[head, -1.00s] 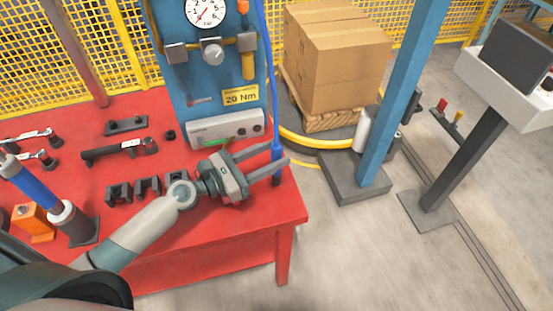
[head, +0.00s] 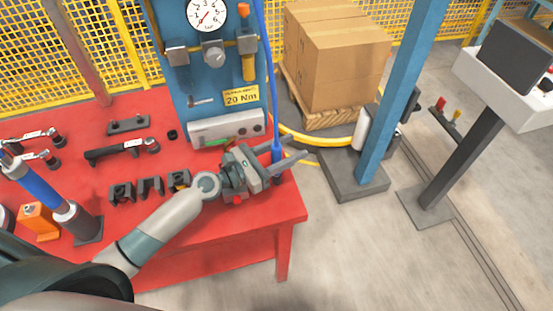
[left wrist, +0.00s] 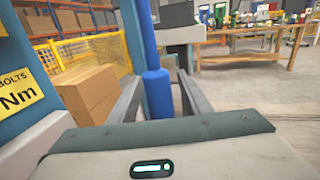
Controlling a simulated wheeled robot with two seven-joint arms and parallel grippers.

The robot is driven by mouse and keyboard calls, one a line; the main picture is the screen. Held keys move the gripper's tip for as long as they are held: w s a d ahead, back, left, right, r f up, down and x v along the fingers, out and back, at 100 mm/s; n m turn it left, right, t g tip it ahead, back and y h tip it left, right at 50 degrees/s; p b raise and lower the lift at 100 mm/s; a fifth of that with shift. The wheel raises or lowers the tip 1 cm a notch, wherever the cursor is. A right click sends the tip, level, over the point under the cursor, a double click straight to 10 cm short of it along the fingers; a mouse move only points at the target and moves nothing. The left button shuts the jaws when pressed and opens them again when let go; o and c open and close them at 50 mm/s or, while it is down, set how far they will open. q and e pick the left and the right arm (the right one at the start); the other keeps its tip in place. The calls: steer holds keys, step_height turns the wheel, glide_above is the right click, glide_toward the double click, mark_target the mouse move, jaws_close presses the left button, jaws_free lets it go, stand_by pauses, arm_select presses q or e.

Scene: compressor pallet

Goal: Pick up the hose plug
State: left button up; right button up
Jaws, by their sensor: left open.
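The hose plug (head: 277,151) is a blue cylinder at the lower end of a blue hose (head: 269,60), hanging upright in front of the blue panel near the red table's right end. My left gripper (head: 293,149) is open, with its fingers pointing right, one on either side of the plug. In the left wrist view the plug (left wrist: 158,94) stands between the two open fingers (left wrist: 158,88), with gaps beside it. I cannot tell how deep between the fingers it sits. My right gripper is not in view.
The red table (head: 210,228) holds black clamp blocks (head: 150,187), wrenches and a grey box (head: 227,128) close behind the gripper. A blue post (head: 399,95) stands to the right, with a pallet of cartons (head: 338,60) behind.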

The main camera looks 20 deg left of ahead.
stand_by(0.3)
arm_select(q)
jaws_close()
steer(key=s+d+r+p, duration=0.7)
steer(key=d+r+p, duration=0.1)
steer(key=r, duration=0.3)
steer(key=shift+s+d+p, duration=0.35)
steer(key=shift+d+p, duration=0.05)
steer(key=shift+p, duration=0.1)
stand_by(0.5)
